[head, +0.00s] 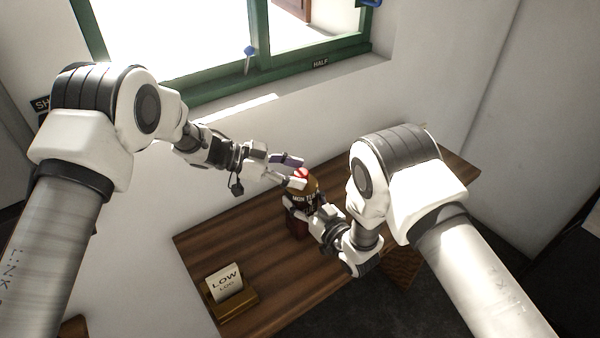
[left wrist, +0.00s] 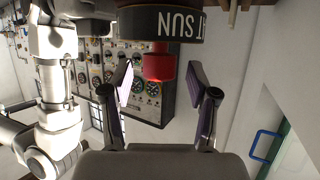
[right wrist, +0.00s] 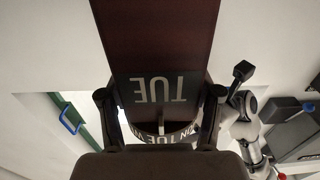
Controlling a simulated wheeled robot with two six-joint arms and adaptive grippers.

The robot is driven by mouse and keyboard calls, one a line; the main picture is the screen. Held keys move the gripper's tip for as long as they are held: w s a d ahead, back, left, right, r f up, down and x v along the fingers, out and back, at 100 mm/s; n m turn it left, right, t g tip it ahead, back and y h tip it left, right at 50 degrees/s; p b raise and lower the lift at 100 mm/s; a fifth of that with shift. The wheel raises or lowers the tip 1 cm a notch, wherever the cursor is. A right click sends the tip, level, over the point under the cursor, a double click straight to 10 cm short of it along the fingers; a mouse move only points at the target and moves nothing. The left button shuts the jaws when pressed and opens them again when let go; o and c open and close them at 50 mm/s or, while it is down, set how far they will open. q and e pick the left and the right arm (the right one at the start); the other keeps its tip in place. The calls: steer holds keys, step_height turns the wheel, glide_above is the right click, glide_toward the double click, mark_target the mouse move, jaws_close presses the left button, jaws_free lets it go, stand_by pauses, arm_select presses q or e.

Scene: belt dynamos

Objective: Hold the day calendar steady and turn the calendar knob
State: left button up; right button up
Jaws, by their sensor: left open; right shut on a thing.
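The day calendar (head: 297,222) stands upright on the wooden table, with a dark red body and a band of day names. The red calendar knob (head: 300,173) is on its top. In the left wrist view the knob (left wrist: 159,66) hangs below the "SUN" band (left wrist: 165,23), as the picture is inverted. My left gripper (head: 291,173) is open, its fingers on either side of the knob with gaps visible. My right gripper (head: 312,210) is shut on the calendar body. In the right wrist view its fingers flank the body (right wrist: 155,40), which reads "TUE".
A brass holder with a "LOW LOG" card (head: 225,283) stands at the table's front left. The wooden table (head: 265,290) is otherwise mostly bare. A green-framed window (head: 225,92) and wall are behind. A panel of gauges (left wrist: 150,105) shows in the left wrist view.

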arm_select(q)
steer(key=w+v, duration=0.1)
steer(key=v, duration=0.9)
steer(key=shift+s+a, duration=0.25)
steer(key=shift+s, duration=0.3)
steer(key=shift+r, duration=0.15)
arm_select(e)
steer(key=o, duration=1.7)
steer(key=shift+c, duration=0.2)
